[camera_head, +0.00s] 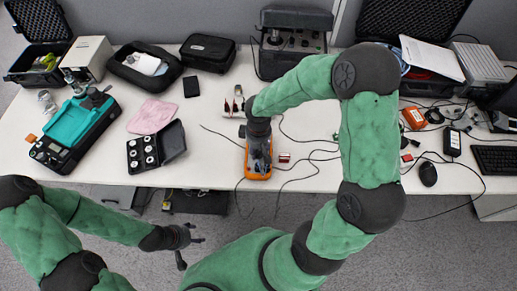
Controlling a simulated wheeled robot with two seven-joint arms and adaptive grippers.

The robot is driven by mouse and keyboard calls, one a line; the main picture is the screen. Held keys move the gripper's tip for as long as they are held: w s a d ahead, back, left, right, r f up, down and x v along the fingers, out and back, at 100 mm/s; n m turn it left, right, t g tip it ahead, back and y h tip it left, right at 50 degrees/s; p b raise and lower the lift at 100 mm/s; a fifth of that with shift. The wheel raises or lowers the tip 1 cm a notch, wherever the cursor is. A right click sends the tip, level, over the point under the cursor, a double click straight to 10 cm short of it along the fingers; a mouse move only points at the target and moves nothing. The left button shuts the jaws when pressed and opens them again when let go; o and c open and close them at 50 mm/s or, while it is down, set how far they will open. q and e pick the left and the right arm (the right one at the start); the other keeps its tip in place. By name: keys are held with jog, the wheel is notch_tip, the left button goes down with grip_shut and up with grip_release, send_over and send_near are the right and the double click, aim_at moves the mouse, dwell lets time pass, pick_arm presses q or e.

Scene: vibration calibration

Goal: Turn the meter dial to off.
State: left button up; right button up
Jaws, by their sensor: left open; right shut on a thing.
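The orange-edged meter (258,175) lies on the white table near its front edge, in the middle of the head view. My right gripper (259,155) points down over the meter and is shut on part of it, which looks like the dial area. The fingers and wrist cover the dial, so its setting is hidden. My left gripper (187,243) is open and empty, in front of and below the table edge, well left of the meter.
Black cables lie around the meter on the table (310,115). A teal and black device (75,130), an open black case of discs (145,153) and a pink cloth (152,116) are at left. A mouse (427,173) and keyboard (495,159) are at right.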

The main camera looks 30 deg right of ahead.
aim_at(258, 151)
jog(key=n+p, duration=0.3)
jog(key=n, duration=0.1)
jog(key=shift+a+r+n, duration=0.1)
jog(key=shift+n, duration=0.2)
jog(key=shift+n+p, duration=0.9)
jog(key=shift+n, duration=0.6)
jog(key=o, duration=1.1)
jog(key=shift+o, duration=0.2)
notch_tip(258, 151, up, 12)
